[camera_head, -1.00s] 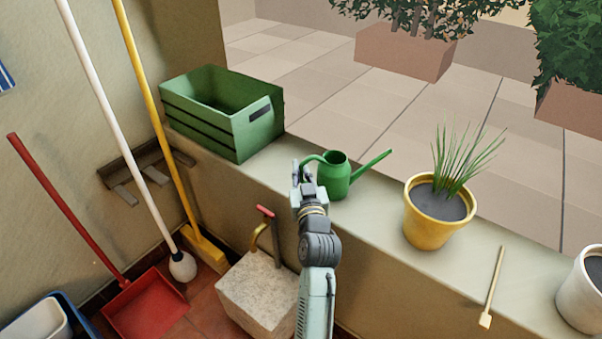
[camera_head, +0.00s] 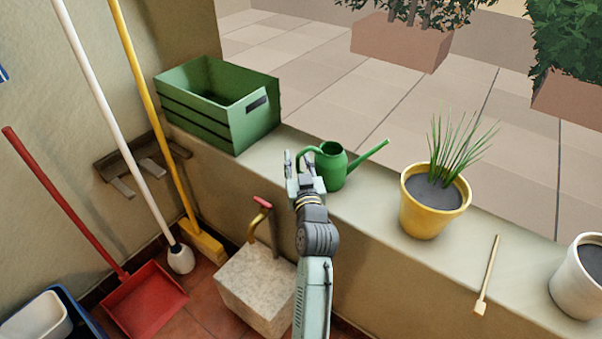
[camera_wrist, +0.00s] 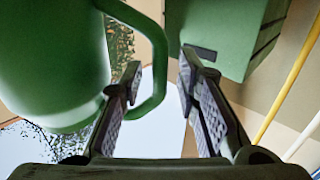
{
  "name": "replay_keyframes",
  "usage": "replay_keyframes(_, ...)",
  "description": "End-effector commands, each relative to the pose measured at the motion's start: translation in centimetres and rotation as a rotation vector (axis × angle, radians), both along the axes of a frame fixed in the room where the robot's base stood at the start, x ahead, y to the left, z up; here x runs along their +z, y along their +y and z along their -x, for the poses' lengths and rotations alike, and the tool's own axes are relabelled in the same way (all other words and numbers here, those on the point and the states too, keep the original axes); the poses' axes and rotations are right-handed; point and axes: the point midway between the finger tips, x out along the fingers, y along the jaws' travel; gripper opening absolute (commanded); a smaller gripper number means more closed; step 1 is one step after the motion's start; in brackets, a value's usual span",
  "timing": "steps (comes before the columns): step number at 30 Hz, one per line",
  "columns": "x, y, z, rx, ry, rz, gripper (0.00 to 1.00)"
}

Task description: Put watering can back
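The green watering can (camera_head: 333,172) stands upright on the ledge, its spout pointing right and its handle on the left. It fills the left of the wrist view (camera_wrist: 50,60), with the handle loop (camera_wrist: 160,62) showing between my gripper's fingers. My gripper (camera_head: 299,163) is at the handle side of the can. In the wrist view its two fingers (camera_wrist: 160,78) are apart, with gaps visible beside the handle, so it is open. Whether one finger touches the handle I cannot tell.
A green crate (camera_head: 225,118) stands on the ledge to the left. A yellow pot with a grassy plant (camera_head: 425,215), a small wooden stick tool (camera_head: 487,275) and a white pot (camera_head: 578,285) are to the right. A stone block (camera_head: 258,285) and brooms stand below.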

Motion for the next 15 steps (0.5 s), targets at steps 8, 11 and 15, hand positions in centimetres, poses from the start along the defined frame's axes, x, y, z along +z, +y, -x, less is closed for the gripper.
replay_keyframes(8, -0.4, -0.9, 5.3, -0.002, 0.0, -0.001, 0.29)
replay_keyframes(11, -0.4, -1.2, 7.5, -0.002, 0.001, 0.0, 0.29)
replay_keyframes(15, -0.3, -1.6, 9.9, -0.002, 0.001, 0.0, 0.29)
